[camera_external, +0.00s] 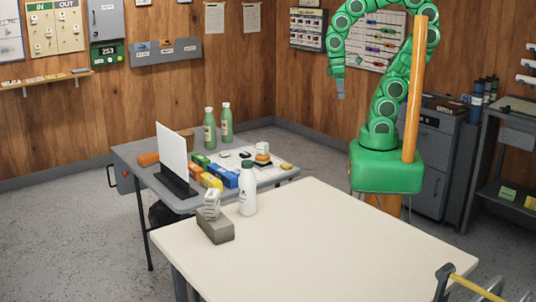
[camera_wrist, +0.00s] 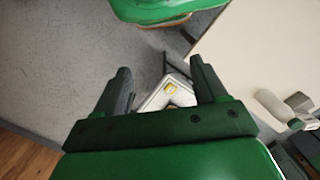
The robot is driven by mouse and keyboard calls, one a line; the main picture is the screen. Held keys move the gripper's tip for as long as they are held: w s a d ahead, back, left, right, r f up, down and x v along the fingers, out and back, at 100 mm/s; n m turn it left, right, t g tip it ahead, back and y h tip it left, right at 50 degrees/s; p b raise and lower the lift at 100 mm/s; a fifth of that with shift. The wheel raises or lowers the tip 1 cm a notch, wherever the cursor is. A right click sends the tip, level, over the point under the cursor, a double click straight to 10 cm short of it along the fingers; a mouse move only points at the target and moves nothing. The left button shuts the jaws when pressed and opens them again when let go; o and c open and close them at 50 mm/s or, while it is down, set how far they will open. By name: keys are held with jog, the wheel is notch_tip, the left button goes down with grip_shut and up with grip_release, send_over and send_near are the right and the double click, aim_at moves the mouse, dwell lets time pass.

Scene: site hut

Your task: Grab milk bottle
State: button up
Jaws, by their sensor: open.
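The milk bottle (camera_external: 247,190) is white with a dark green cap and dark print.
Behind, a grey table (camera_external: 135,150) holds a white panel (camera_external: 172,153), coloured boxes (camera_external: 213,181) and two green bottles (camera_external: 217,128). The cream table's middle is clear.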

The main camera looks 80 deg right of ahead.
jog(key=w+d+f+n+t+h, duration=0.1)
jog(key=w+f+n+t, duration=0.3)
jog(key=w, duration=1)
jog(key=w+a+f+n+t+y, duration=0.1)
jog(key=w+a+f+n, duration=0.15)
jog(key=w, duration=0.35)
jog(key=w+a+f+n+y, duration=0.1)
jog(key=w+a+f, duration=0.25)
jog(key=w, duration=0.25)
jog(key=n+y, duration=0.8)
jog(key=y, duration=0.4)
send_near(246, 167)
jog(key=s+x, duration=0.1)
jog(key=x, duration=0.2)
jog(key=shift+w+d+x, duration=0.1)
jog(key=shift+w+x, duration=0.15)
jog(key=shift+x, duration=1)
jog(key=shift+w+d+x, duration=0.1)
jog(key=shift+w+x, duration=0.1)
jog(key=shift+x, duration=1.05)
jog(key=shift+w+d+x, duration=0.1)
jog(key=shift+w+x, duration=0.15)
jog(key=shift+x, duration=0.95)
jog(key=shift+f, duration=0.15)
